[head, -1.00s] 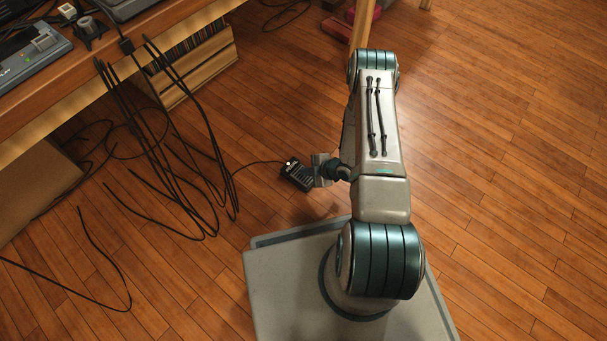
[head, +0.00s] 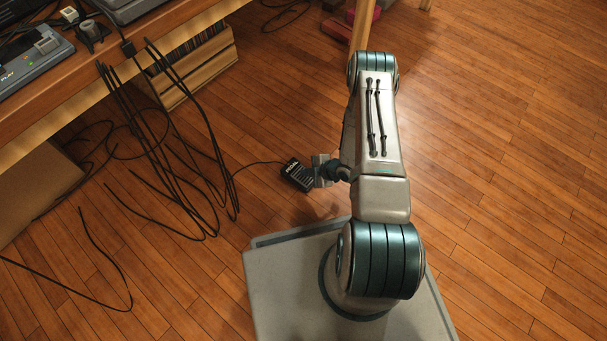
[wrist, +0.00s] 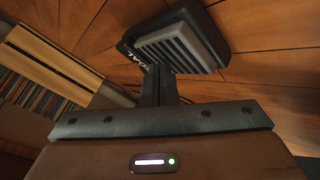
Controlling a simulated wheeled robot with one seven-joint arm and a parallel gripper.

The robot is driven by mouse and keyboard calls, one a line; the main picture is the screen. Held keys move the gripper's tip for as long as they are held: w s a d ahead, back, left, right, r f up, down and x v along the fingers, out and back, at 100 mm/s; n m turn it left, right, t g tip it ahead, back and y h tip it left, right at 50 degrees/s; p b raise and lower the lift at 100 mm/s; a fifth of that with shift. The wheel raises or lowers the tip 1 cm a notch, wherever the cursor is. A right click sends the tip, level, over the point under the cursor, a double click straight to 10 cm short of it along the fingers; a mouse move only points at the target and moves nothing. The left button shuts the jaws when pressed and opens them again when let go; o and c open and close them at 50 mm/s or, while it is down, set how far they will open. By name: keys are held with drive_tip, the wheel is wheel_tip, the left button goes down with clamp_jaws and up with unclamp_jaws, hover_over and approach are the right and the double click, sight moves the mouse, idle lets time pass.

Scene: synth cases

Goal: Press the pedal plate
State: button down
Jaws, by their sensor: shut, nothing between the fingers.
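The pedal (head: 297,175) is a small black box on the wooden floor, just left of my gripper in the head view. In the wrist view its ribbed grey plate (wrist: 180,48) shows at the top, with white lettering on the black housing along the left edge. My gripper (wrist: 158,75) is shut and empty. In the wrist view its fingertips overlap the lower left edge of the plate. I cannot tell whether they touch it. In the head view the gripper (head: 318,168) is at the pedal's right side, its fingertips not clear.
A black cable (head: 262,163) runs from the pedal to the left. Several loose cables (head: 180,175) hang from the desk (head: 120,75) at the left. A box of records (head: 195,65) stands under the desk. The floor to the right is clear.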

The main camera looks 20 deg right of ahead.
drive_tip(key=shift+r, duration=0.1)
wheel_tip(320, 180, up, 6)
drive_tip(key=p, duration=0.4)
idle(0.6)
drive_tip(key=w+d+r+m+h+p, duration=0.25)
drive_tip(key=w+r+p, duration=0.2)
drive_tip(key=r, duration=0.75)
drive_tip(key=w+d+r+m+h+p, duration=0.1)
drive_tip(key=w+d+r+h+p, duration=0.3)
drive_tip(key=r, duration=0.7)
wheel_tip(320, 180, up, 24)
drive_tip(key=s+m+p, duration=0.2)
drive_tip(key=m+p, duration=0.2)
drive_tip(key=p, duration=0.6)
drive_tip(key=s+a+r+m+g+h+p, duration=0.1)
drive_tip(key=s+r+m+p, duration=0.3)
drive_tip(key=r, duration=0.9)
drive_tip(key=s+a+r+m+g+h+p, duration=0.15)
drive_tip(key=s+r+p, duration=0.45)
drive_tip(key=r, duration=0.6)
drive_tip(key=s+a+r+m+y+p, duration=0.1)
drive_tip(key=s+r+p, duration=0.3)
drive_tip(key=s+r, duration=0.4)
drive_tip(key=s+a+r+m+y+p, duration=0.1)
drive_tip(key=s+a+r+m+p, duration=0.2)
drive_tip(key=s+r, duration=0.4)
drive_tip(key=shift+s+a+r+m+g+p, duration=0.4)
drive_tip(key=shift+r+m+p, duration=0.45)
drive_tip(key=shift+p, duration=0.35)
